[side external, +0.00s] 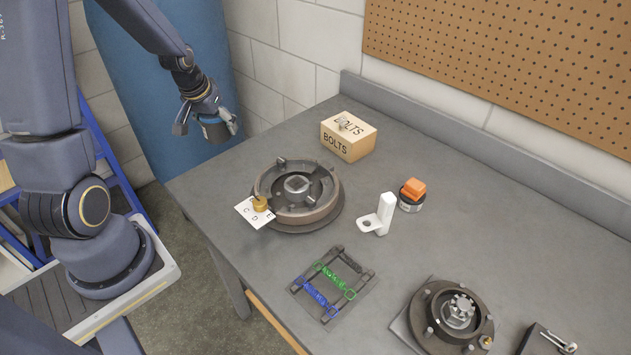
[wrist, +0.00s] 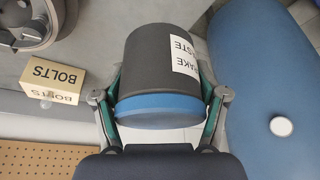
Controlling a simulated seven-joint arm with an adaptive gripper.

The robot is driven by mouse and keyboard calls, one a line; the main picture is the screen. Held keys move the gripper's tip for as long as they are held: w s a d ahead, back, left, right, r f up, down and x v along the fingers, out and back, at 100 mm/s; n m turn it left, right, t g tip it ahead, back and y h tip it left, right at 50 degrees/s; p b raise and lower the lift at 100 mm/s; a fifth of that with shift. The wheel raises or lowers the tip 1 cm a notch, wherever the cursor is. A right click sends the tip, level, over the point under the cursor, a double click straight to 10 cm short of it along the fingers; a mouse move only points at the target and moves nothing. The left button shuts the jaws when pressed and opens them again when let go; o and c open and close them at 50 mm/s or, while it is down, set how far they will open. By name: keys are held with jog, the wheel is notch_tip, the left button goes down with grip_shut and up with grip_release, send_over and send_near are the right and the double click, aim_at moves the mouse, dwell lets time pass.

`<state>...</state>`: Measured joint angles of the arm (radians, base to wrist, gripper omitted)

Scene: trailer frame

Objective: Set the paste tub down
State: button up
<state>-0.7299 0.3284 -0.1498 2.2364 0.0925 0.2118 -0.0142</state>
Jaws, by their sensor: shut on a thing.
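The paste tub (wrist: 150,65) is a dark grey cylinder with a blue band at one end. Its white label, partly visible in the wrist view, ends in "AKE" and "STE". My gripper (wrist: 163,100) is shut on the tub, one finger on each side near the blue band. The tub's far end is hidden in the wrist view.
Bare bench lies right of the box.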

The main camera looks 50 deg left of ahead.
jog(key=w+d+r+m, duration=0.1)
jog(key=w+d, duration=0.2)
jog(key=w, duration=0.4)
jog(key=shift+w+d+t, duration=0.15)
jog(key=shift+d+t, duration=0.15)
jog(key=shift+m, duration=0.3)
jog(key=w+a+f, duration=0.1)
jog(key=w, duration=0.1)
jog(key=w+f, duration=0.1)
jog(key=w, duration=0.2)
jog(key=w+a+f, duration=0.1)
jog(key=w, duration=0.1)
jog(key=shift+w+a+f, duration=0.3)
jog(key=shift+w+f, duration=0.05)
send_near(285, 136)
jog(key=shift+w+a+f, duration=0.2)
jog(key=shift+w+f, duration=0.15)
jog(key=shift+f, duration=0.1)
jog(key=shift+w+a+f, duration=0.2)
jog(key=shift+w+f, duration=0.2)
jog(key=shift+f, duration=0.05)
jog(key=shift+w+a+f, duration=0.1)
jog(key=shift+w+f, duration=0.25)
jog(key=shift+f, duration=1.6)
jog(key=o, duration=1.4)
jog(key=shift+f, duration=0.1)
